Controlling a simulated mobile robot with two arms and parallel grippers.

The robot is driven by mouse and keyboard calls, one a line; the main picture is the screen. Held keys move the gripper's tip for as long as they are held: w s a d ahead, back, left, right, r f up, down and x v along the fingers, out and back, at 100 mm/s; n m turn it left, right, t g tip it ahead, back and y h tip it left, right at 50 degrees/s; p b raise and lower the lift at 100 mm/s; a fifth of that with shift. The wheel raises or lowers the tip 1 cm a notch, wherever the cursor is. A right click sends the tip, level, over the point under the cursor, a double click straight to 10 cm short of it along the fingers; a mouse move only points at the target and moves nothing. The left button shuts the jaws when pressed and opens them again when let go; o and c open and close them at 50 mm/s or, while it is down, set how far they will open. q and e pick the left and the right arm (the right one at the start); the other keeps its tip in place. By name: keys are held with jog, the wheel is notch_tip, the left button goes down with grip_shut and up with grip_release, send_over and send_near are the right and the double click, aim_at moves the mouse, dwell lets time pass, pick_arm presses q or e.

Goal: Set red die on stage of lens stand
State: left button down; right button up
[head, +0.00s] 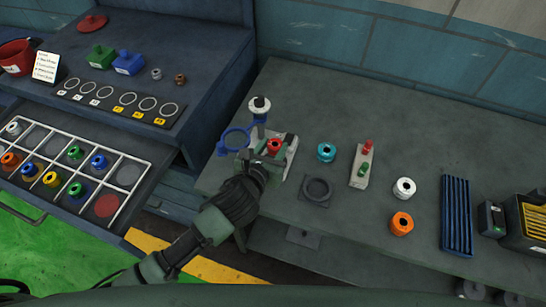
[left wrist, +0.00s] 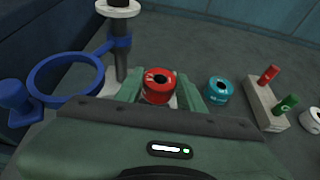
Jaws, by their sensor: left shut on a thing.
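The red die (head: 274,146) is a short red cylinder with a dark hole in its top. My left gripper (head: 272,147) is shut on it, with one finger on each side. In the left wrist view the die (left wrist: 158,86) sits upright between the green fingers (left wrist: 160,92). The lens stand (head: 258,108) has a dark post with a pale knob on top and a blue lens ring (head: 235,139) reaching left. The ring also shows in the left wrist view (left wrist: 66,78). The stage is mostly hidden by my gripper; I cannot tell whether the die touches it.
On the bench, a teal die (head: 326,152), a block with red and green pegs (head: 361,165), a dark ring base (head: 317,190), a white die (head: 404,187) and an orange die (head: 401,223) stand to the right. A drawer with a gridded tray (head: 126,174) is open at left.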

pick_arm(q)
jog(key=shift+f, duration=2.4)
jog(key=shift+f, duration=0.1)
jog(key=c, duration=0.9)
grip_release()
jog(key=shift+f, duration=0.1)
jog(key=b+v, duration=0.1)
jog(key=v, duration=1.1)
